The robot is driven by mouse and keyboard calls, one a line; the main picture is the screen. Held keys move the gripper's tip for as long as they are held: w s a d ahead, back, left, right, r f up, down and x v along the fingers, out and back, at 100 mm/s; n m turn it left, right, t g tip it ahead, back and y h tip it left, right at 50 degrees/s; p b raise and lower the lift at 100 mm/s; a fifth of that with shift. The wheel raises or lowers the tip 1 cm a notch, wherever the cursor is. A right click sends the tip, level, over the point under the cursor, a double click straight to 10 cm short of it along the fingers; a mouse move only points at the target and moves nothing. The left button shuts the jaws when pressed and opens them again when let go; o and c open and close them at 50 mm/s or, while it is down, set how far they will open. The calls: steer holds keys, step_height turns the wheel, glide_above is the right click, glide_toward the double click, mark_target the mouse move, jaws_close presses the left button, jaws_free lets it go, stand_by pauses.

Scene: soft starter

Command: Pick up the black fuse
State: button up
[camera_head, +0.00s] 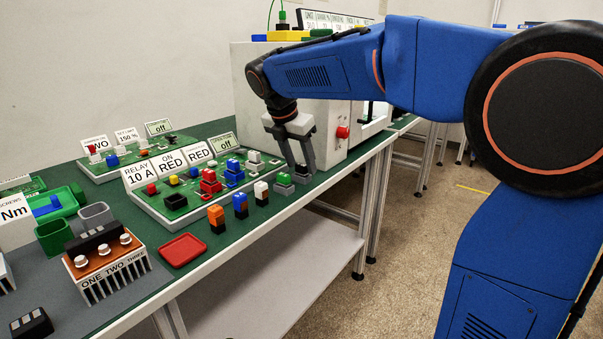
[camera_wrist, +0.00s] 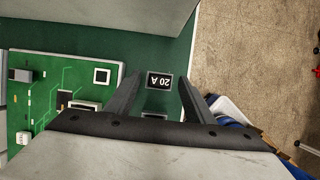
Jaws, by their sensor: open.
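A black fuse marked "20 A" (camera_wrist: 159,80) lies between the tips of my gripper (camera_wrist: 158,91) in the wrist view, with gaps on both sides. My gripper is open and points down at the table; nothing is held. In the head view my gripper (camera_head: 302,172) is at the far end of a row of small blocks, beside the green block (camera_head: 285,181). The black fuse is mostly hidden by the fingers there. Another dark block under the gripper body is partly hidden in the wrist view.
White (camera_head: 261,191), blue (camera_head: 240,206) and orange (camera_head: 216,217) blocks stand along the table's front edge. A circuit board (camera_head: 160,214) with coloured parts lies behind them. A white cabinet (camera_head: 318,158) stands close behind my gripper. A red tray (camera_head: 182,250) is nearer.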

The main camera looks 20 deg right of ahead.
steer(key=c, duration=1.1)
steer(key=shift+r, duration=0.15)
